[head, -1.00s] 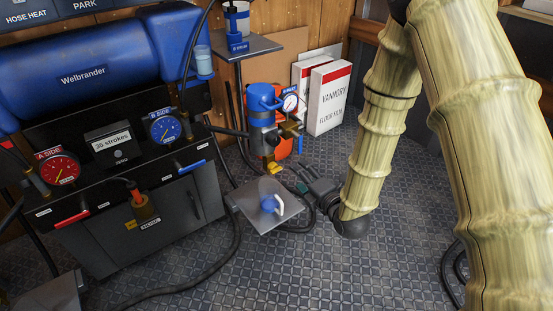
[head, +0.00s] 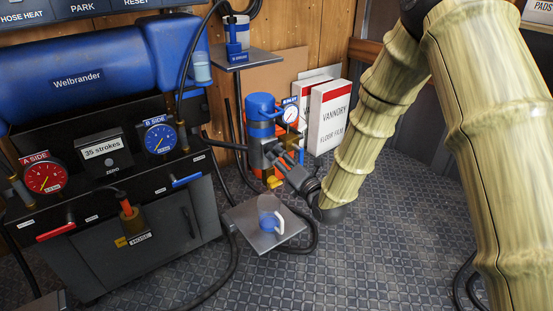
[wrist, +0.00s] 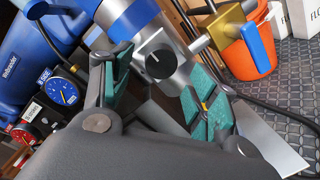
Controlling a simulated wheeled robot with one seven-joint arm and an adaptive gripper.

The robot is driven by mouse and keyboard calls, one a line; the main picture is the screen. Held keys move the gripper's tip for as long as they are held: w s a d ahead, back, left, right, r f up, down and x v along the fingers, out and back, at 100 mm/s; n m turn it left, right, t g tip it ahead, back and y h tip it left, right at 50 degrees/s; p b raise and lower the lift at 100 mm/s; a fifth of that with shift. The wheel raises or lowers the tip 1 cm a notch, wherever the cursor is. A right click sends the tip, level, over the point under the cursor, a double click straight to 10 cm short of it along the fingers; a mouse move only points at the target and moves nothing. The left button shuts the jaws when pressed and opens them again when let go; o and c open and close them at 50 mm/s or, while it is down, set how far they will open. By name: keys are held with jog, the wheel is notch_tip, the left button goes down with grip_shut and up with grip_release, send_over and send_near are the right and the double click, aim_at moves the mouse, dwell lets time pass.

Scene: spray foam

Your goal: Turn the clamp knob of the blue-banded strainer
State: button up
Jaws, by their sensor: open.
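The blue-banded strainer (head: 262,113) stands upright, a grey body with a blue cap, behind the small plate in the head view. In the wrist view its blue band (wrist: 128,18) is at the top. Its clamp knob (wrist: 160,64), dark and round with a white mark, faces my wrist camera. My gripper (head: 272,153) is at the strainer's lower body in the head view. In the wrist view my gripper (wrist: 160,88) is open, its green-padded fingers on either side of the knob. I cannot tell whether they touch it. The knob is hidden in the head view.
An orange bucket (wrist: 240,62) is behind. White boxes (head: 328,112) stand to the right.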

aim_at(275, 154)
jog(key=shift+b+x, duration=0.35)
jog(key=shift+x, duration=1.45)
jog(key=c, duration=1)
